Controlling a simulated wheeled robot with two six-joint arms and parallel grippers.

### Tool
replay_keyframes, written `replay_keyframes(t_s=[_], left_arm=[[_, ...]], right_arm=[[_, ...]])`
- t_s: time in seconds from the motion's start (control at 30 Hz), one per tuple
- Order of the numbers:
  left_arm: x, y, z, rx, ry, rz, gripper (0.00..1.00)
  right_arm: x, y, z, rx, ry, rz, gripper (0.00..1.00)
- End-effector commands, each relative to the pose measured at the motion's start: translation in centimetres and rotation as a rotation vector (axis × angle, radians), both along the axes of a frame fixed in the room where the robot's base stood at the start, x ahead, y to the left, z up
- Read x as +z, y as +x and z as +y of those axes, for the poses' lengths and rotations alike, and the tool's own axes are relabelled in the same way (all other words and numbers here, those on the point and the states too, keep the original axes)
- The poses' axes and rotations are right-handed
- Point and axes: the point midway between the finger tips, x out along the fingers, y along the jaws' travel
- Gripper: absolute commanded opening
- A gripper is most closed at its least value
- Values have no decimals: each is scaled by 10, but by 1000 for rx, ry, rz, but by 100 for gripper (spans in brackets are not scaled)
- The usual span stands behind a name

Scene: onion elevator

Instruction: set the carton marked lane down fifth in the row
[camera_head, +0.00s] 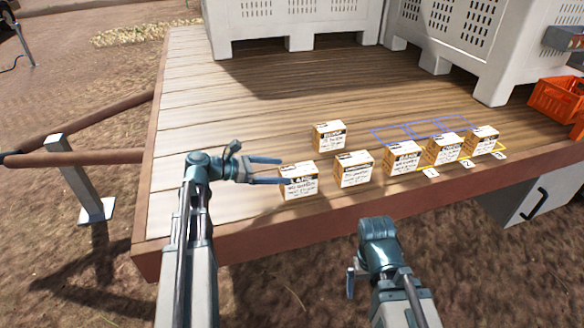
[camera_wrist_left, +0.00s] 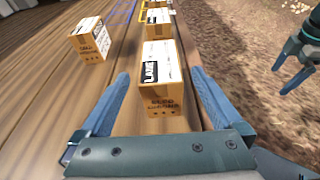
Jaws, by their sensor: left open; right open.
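The nearest-left carton (camera_head: 298,184) is tan with a white label and stands upright at the left end of the front row. In the left wrist view this carton (camera_wrist_left: 160,80) carries a dark band that seems to read LANE. My left gripper (camera_head: 281,171) is open at the carton's left end, its fingertips (camera_wrist_left: 159,73) on either side of it with gaps showing. Several more cartons run right in the row: the second (camera_head: 353,170), then the third (camera_head: 403,158), another (camera_head: 443,149) and the rightmost (camera_head: 481,140). My right gripper (camera_head: 352,283) is open and empty, off the deck's front edge.
One carton (camera_head: 328,137) stands behind the row; it also shows in the left wrist view (camera_wrist_left: 90,41). Blue outlines (camera_head: 420,129) lie bare behind the row. Yellow outlines with number tags (camera_head: 466,163) lie at the right cartons. White bins and an orange crate (camera_head: 556,101) stand behind.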

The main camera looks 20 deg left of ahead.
Motion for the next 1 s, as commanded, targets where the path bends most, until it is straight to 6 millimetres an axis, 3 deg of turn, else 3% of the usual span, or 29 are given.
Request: replay_keyframes(t_s=[0.2, 0.4, 0.8, 1.0], left_arm=[[12, -18, 28, 1, 0, 1, 100], [14, -25, 38, 0, 0, 0, 100], [13, -25, 37, -1, 0, 0, 100], [5, -15, 21, -4, 0, 0, 100]], right_arm=[[12, 0, 0, 0, 0, 0, 100], [14, 0, 0, 0, 0, 0, 100], [13, 0, 0, 0, 0, 0, 100], [5, 0, 0, 0, 0, 0, 100]])
